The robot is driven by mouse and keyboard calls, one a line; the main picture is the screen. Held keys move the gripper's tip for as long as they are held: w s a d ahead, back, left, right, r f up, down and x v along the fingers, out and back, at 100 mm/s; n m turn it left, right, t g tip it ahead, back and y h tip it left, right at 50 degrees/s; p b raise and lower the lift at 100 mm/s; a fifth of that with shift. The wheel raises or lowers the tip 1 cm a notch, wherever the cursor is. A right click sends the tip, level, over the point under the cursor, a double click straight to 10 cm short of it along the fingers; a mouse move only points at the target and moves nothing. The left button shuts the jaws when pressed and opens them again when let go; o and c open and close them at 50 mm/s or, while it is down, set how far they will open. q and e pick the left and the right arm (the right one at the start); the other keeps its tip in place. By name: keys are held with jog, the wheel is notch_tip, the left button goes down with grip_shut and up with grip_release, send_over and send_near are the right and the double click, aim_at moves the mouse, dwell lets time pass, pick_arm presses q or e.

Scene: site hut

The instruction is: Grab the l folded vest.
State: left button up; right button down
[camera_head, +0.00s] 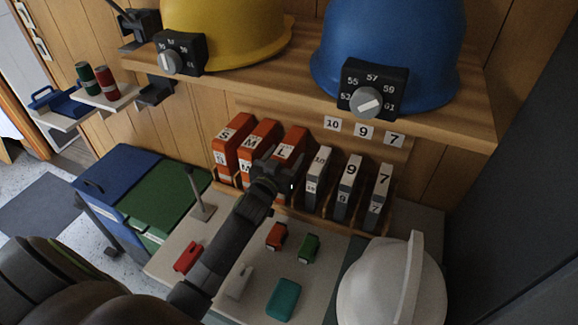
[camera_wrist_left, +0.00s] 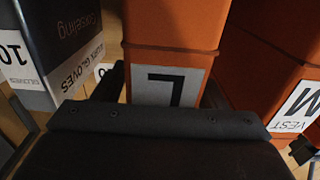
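My right gripper is not in view.
An M vest pack (camera_head: 258,142) and an S pack (camera_head: 231,143) stand left of it. Glove packs, such as the 10 pack (camera_head: 318,175), stand close on the right. A shelf (camera_head: 440,110) with a blue helmet (camera_head: 390,45) hangs above. A white helmet (camera_head: 385,285) sits front right.

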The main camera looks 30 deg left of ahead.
pick_arm(q)
grip_shut()
dwell(0.3)
